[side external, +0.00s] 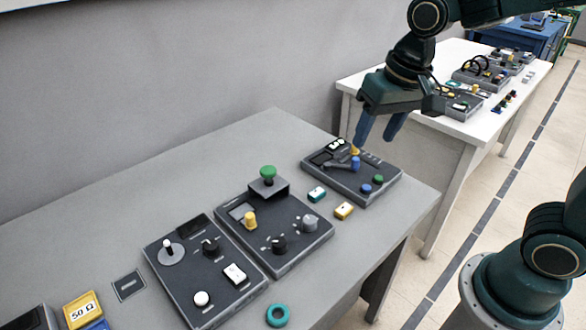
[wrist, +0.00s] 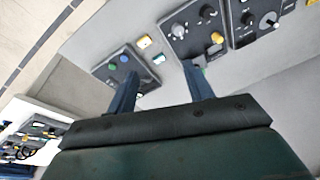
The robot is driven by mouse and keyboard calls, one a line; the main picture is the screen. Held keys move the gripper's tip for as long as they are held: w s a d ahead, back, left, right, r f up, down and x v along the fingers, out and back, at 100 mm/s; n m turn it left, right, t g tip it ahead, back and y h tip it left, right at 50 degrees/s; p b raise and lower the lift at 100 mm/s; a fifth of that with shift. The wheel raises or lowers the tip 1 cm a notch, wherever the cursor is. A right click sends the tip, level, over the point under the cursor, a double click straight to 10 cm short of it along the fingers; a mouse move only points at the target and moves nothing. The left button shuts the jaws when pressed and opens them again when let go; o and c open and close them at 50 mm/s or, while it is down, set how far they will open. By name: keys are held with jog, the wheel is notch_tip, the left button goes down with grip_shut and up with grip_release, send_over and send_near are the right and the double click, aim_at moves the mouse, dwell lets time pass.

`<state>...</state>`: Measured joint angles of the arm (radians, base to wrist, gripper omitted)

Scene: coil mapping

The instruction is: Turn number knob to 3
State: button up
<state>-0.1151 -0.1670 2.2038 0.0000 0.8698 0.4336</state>
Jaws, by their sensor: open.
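The middle dark panel (side external: 262,258) carries a black knob (side external: 279,242) and a grey knob (side external: 309,223), both with small marks around them, and a yellow knob (side external: 250,221). The grey knob also shows in the wrist view (wrist: 178,31). The marks are too small to read, so I cannot tell which is the number knob or its setting. My gripper (side external: 374,142) is open and empty, pointing down above the right panel (side external: 385,192), apart from the middle panel. In the wrist view, the fingers of my gripper (wrist: 160,70) are spread with nothing between them.
The left panel (side external: 205,311) has a lever, a black knob and a rocker switch. A green mushroom button (side external: 268,172) stands up behind the middle panel's knobs. Teal (side external: 317,195) and yellow (side external: 344,211) blocks lie between panels. A teal ring (side external: 277,315) lies in front. The table's back is clear.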

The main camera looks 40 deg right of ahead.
aim_at(310, 219)
jog(key=w+a+f+m+g, duration=0.2)
jog(key=w+a+f, duration=0.3)
jog(key=w+f, duration=0.4)
notch_tip(310, 219, down, 2)
jog(key=shift+w+a+f+m+g, duration=0.15)
jog(key=shift+w+a+m+g, duration=0.15)
jog(key=shift+m, duration=0.4)
jog(key=shift+f, duration=0.1)
jog(key=shift+f, duration=6.8)
jog(key=shift+c, duration=0.2)
jog(key=c, duration=0.9)
